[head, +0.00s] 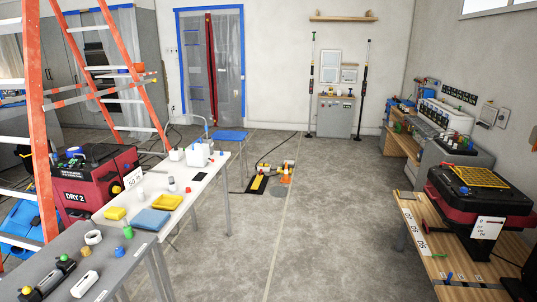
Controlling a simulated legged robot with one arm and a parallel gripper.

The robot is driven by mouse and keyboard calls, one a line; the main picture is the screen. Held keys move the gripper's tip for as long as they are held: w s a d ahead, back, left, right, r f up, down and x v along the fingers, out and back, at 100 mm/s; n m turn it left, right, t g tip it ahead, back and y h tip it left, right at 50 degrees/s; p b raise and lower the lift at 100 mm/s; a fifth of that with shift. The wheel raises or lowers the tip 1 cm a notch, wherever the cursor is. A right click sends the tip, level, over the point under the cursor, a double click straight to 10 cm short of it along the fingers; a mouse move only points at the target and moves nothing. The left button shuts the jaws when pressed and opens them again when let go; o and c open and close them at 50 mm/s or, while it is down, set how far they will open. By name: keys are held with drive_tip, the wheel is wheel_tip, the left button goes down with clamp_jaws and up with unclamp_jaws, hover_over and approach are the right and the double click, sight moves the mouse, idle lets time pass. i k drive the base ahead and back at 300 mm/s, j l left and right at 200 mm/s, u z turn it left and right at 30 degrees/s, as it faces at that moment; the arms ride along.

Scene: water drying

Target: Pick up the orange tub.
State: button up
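A small orange, tub-like object (138,67) shows at the upper left, by the rungs of the orange stepladder (150,105). It is small in the picture, and I cannot tell for sure that it is the orange tub or what it rests on. Another orange object (285,174) stands on the floor near the middle and looks more like a cone. My gripper is not seen in the head view.
A white table (215,178) with cloths and bottles and a grey table (118,262) stand at the left. A red DRY 2 machine (95,180) is behind them. A wooden bench (425,240) is at the right. The central floor (310,240) is clear.

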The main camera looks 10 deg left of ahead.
sight(139, 66)
drive_tip(key=i+u, duration=0.1)
drive_tip(key=i, duration=0.8)
drive_tip(key=i+l+u, duration=0.1)
drive_tip(key=i, duration=0.85)
drive_tip(key=i+j+u, duration=0.1)
drive_tip(key=i+u, duration=0.25)
drive_tip(key=i, duration=0.65)
drive_tip(key=i+l+u, duration=0.15)
drive_tip(key=i+u, duration=0.2)
drive_tip(key=i, duration=0.6)
drive_tip(key=i+u, duration=0.3)
drive_tip(key=i, duration=0.2)
drive_tip(key=i+u, duration=0.3)
drive_tip(key=i, duration=0.2)
drive_tip(key=i+l+u, duration=0.3)
drive_tip(key=i, duration=0.15)
drive_tip(key=l, duration=0.3)
drive_tip(key=k+l+u, duration=0.15)
drive_tip(key=l+u, duration=0.4)
drive_tip(key=l, duration=1.5)
